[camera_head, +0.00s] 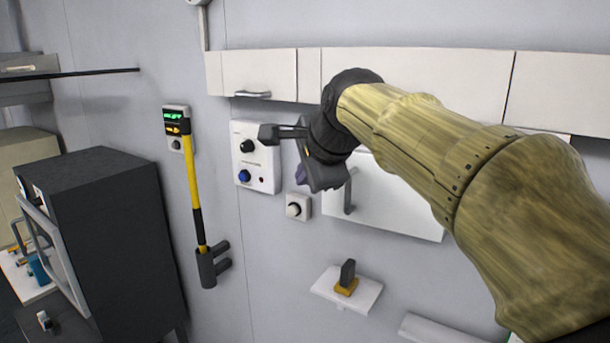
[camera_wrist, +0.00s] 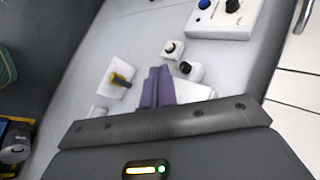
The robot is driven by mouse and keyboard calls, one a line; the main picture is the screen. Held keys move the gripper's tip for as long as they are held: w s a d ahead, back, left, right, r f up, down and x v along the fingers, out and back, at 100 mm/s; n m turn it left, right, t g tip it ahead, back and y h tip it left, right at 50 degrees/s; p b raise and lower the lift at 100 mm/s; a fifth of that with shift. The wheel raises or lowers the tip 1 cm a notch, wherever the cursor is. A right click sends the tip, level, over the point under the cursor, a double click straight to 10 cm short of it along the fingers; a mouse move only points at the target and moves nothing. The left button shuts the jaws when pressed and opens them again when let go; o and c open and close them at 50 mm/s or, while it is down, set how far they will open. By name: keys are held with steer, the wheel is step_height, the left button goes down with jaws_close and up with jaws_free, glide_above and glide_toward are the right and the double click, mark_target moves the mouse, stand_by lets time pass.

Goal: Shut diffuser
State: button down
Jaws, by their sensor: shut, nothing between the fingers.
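No thing in view is plainly marked as the diffuser, so I cannot tell which one it is. Candidates on the wall are a white panel with a dark upright handle (camera_head: 349,192) and a small white box with one round knob (camera_head: 298,206). The knob box also shows in the wrist view (camera_wrist: 173,49). My gripper (camera_head: 302,176) is in front of the wall, by the left edge of the white panel. Its purple fingers (camera_wrist: 158,88) are together and empty. In the wrist view they point toward the knob box, with a gap in the picture. My arm hides part of the white panel.
A control panel (camera_head: 266,180) with black and blue knobs is left of my gripper. White cabinets (camera_head: 420,70) run above. A small shelf (camera_head: 325,284) holds a black and yellow piece (camera_head: 347,278). A yellow-handled tool (camera_head: 195,180) and a dark oven-like box (camera_head: 105,220) are at left.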

steer(key=w+a+r+t+y+b, duration=0.2)
steer(key=a+r+t, duration=0.1)
steer(key=a+t, duration=0.15)
steer(key=w+a+r+t+y+b, duration=0.1)
steer(key=a+r+t+y+b, duration=0.15)
steer(key=a, duration=0.35)
steer(key=s+d+f+m+g+h+b, duration=0.1)
steer(key=s+d+f+m+h+b, duration=0.2)
steer(key=h, duration=0.7)
steer(key=s+d+f+m+g+h+b, duration=0.1)
steer(key=s+d+f+m+h+b, duration=0.1)
steer(key=s+d+f+m+h, duration=0.4)
step_height(320, 180, down, 5)
steer(key=d+m+h, duration=0.2)
steer(key=m+h, duration=0.1)
steer(key=h, duration=0.1)
steer(key=shift+s+d+m+g+b, duration=0.3)
steer(key=shift+s+d+b, duration=0.05)
steer(key=shift+d+b, duration=0.05)
steer(key=shift+r, duration=0.15)
